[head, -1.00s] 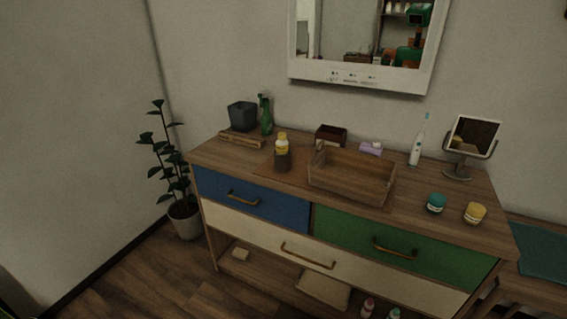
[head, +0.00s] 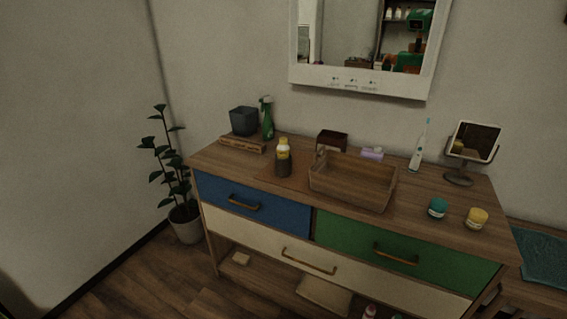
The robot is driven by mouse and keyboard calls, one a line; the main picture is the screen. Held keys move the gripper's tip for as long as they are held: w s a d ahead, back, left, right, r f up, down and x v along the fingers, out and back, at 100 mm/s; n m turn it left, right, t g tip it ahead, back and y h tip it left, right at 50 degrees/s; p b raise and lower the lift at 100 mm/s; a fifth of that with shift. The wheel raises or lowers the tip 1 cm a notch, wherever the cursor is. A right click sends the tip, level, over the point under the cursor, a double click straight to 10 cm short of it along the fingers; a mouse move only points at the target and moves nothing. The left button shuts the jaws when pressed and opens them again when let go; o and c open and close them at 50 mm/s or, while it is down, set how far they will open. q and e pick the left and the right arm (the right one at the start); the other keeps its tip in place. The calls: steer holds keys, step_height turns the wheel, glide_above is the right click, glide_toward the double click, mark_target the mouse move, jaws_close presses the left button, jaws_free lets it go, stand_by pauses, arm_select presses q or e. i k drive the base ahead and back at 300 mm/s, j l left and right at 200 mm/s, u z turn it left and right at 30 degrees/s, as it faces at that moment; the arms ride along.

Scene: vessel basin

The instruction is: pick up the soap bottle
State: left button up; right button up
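A bottle with a dark lower body and a yellow upper part (head: 283,157) stands upright on the cabinet top (head: 225,165), just left of the wooden basin (head: 350,186). A green spray bottle (head: 267,120) stands further back, near the wall. Small bottles, one pinkish (head: 369,312), show partly at the bottom edge, on the lower shelf. No label is readable, so I cannot tell for certain which one is the soap bottle. Neither of my grippers is in view.
A toothbrush (head: 419,145), a stand mirror (head: 474,141), a teal jar (head: 437,207) and a yellow jar (head: 476,217) are on the right. A plant (head: 186,222) stands left of the cabinet.

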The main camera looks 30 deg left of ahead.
mark_target(282, 150)
steer(key=i+j+z, duration=0.35)
steer(key=j, duration=0.75)
steer(key=j+z, duration=0.35)
steer(key=j, duration=0.75)
steer(key=k+j+z, duration=0.1)
steer(key=j+z, duration=0.2)
steer(key=j, duration=0.85)
